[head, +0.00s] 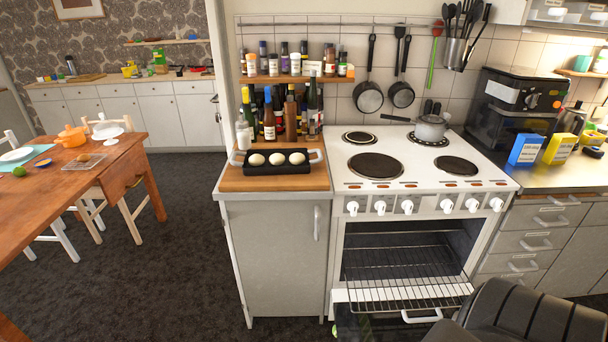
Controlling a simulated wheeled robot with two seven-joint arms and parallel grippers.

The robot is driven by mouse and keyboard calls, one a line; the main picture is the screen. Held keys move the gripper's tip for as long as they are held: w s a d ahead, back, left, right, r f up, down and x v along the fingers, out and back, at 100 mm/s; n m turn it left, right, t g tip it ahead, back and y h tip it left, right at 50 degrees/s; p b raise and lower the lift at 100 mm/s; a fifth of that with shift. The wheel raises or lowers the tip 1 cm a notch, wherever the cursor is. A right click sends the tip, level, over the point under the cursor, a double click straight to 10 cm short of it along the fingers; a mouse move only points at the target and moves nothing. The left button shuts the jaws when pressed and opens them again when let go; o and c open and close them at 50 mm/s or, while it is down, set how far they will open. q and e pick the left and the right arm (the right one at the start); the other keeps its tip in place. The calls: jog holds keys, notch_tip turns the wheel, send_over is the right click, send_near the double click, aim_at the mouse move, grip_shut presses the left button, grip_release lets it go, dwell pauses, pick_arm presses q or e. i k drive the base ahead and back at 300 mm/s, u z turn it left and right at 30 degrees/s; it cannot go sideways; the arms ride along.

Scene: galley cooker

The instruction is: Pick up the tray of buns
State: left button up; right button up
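The tray of buns is a black tray (277,169) with a pale handle at each end. It lies on the wooden board (240,182) on top of the cabinet left of the cooker. Neither of my grippers shows in the head view, and nothing is seen touching the tray.
Bottles (290,115) stand close behind the tray. The cooker (420,165) is to its right, with a pot (431,128) on a back plate. Its oven is open and a wire rack (405,290) sticks out. Dark floor (170,250) is clear at left, beside the wooden table (60,190).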

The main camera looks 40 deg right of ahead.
aim_at(286, 161)
jog(key=u, duration=0.05)
jog(key=k, duration=0.1)
jog(key=z, duration=0.85)
